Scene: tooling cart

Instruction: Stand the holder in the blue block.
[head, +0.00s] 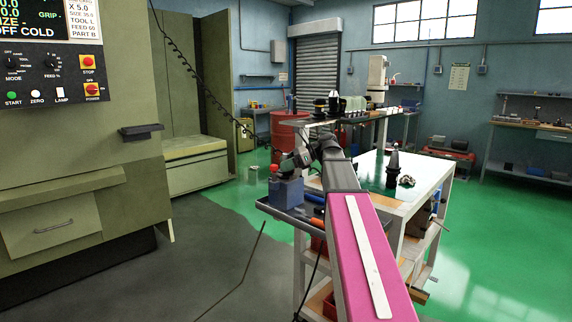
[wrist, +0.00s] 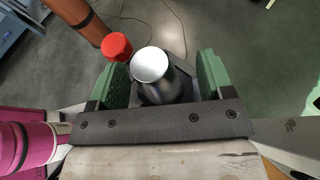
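The blue block (head: 287,191) stands on the near left end of the cart, in the head view. My gripper (head: 291,161) is just above it, lying low and sideways. In the wrist view a dark cylindrical holder with a bright silver round end (wrist: 151,66) sits between the green pads of my gripper (wrist: 163,82). A red round cap (wrist: 117,46) is beside the holder, and also shows above the block (head: 274,168).
A black cone-shaped tool (head: 392,172) and a small metal piece (head: 407,181) stand on the white cart top (head: 360,168). An orange handle (head: 317,222) lies beside the block. A grey-green machine (head: 75,170) fills the left. Green floor is open at right.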

